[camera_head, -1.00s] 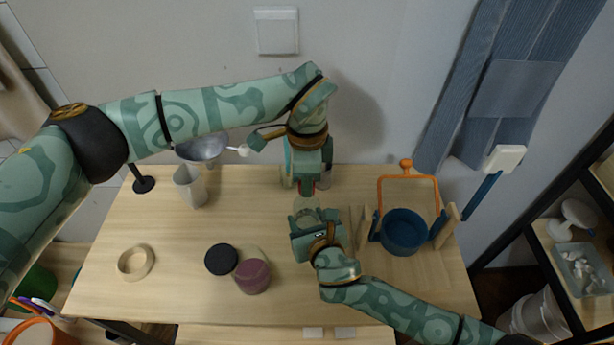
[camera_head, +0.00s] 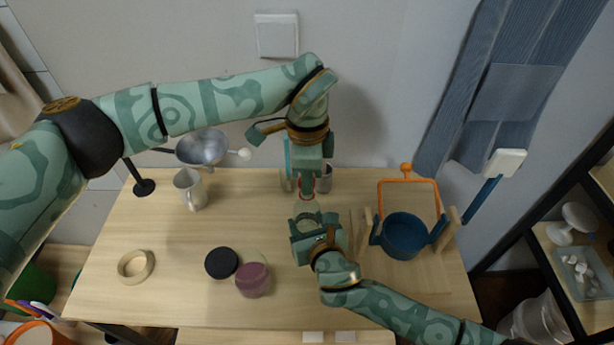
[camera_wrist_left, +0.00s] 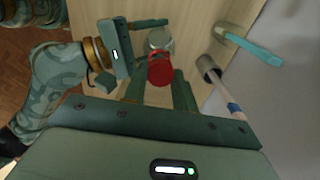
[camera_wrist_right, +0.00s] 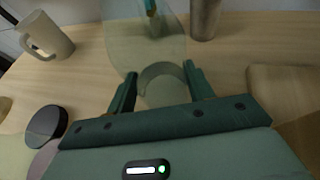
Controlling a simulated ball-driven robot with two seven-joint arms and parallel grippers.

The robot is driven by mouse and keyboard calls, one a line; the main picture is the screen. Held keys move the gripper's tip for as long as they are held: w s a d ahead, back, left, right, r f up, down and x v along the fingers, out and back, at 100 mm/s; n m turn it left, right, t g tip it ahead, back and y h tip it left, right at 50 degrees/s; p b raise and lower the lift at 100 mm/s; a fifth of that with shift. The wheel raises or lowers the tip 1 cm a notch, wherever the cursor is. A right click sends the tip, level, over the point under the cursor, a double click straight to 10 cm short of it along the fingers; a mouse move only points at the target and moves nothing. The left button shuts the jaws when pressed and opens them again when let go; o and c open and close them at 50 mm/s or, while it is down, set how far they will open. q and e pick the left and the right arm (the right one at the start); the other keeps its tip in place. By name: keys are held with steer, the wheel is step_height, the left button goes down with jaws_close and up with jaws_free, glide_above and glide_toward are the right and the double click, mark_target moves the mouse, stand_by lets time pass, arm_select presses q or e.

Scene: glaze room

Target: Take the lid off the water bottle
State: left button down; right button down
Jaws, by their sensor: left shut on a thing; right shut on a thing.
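The water bottle is clear and stands on the table in front of me, with its pale rounded body (camera_head: 305,209) between my two grippers. In the right wrist view its see-through body (camera_wrist_right: 158,72) sits between the fingers of my right gripper (camera_wrist_right: 160,84), which is shut on it. My left gripper (camera_wrist_left: 158,78) comes from above and is shut on the red lid (camera_wrist_left: 160,70). In the left wrist view the bottle (camera_wrist_left: 159,40) shows just beyond the lid. I cannot tell whether lid and bottle still touch.
A metal tumbler (camera_head: 326,178) stands close behind my left gripper. A blue tub (camera_head: 404,235) with an orange handle is at the right.

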arm_select(q)
steer(key=shift+r, duration=0.15)
steer(key=shift+r, duration=2)
arm_select(e)
steer(key=c, duration=0.5)
jaws_free()
